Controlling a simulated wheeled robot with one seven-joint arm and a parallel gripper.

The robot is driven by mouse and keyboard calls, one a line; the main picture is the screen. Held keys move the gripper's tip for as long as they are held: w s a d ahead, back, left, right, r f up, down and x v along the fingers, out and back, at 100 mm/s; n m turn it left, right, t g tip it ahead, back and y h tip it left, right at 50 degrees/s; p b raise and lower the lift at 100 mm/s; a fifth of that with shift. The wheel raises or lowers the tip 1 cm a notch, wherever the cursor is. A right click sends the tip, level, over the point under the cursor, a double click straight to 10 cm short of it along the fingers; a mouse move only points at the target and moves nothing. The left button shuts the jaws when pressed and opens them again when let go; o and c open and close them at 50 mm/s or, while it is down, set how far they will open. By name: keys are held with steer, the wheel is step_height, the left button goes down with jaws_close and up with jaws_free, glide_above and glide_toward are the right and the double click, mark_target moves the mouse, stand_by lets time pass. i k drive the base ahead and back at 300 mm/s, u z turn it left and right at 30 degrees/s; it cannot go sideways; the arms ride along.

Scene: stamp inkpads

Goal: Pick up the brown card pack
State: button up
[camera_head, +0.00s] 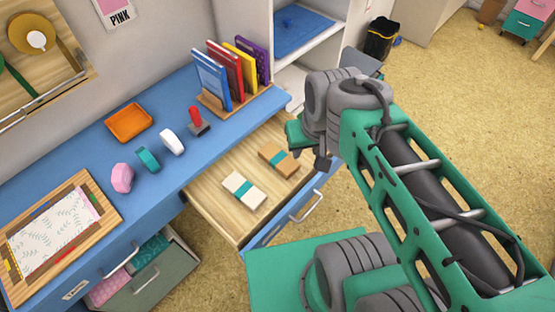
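The brown card pack (270,152) lies flat in the open wooden drawer (216,199), with a teal band around its middle. A white card pack (236,182) with a similar teal band lies to its left and nearer the front. My gripper (322,162) is to the right of the brown pack, by the drawer's right side and apart from the pack. My own wrist and arm hide most of it, so I cannot see whether its fingers are open or shut.
On the blue desk (90,158) stand a book rack (262,92) with several books, a red-handled stamp (195,117), an orange tray (129,122) and tape rolls. A lower drawer (162,268) is also open.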

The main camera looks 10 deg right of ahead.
mark_target(278, 158)
steer(key=z, duration=1.25)
steer(key=i, duration=0.55)
steer(key=u, duration=3.45)
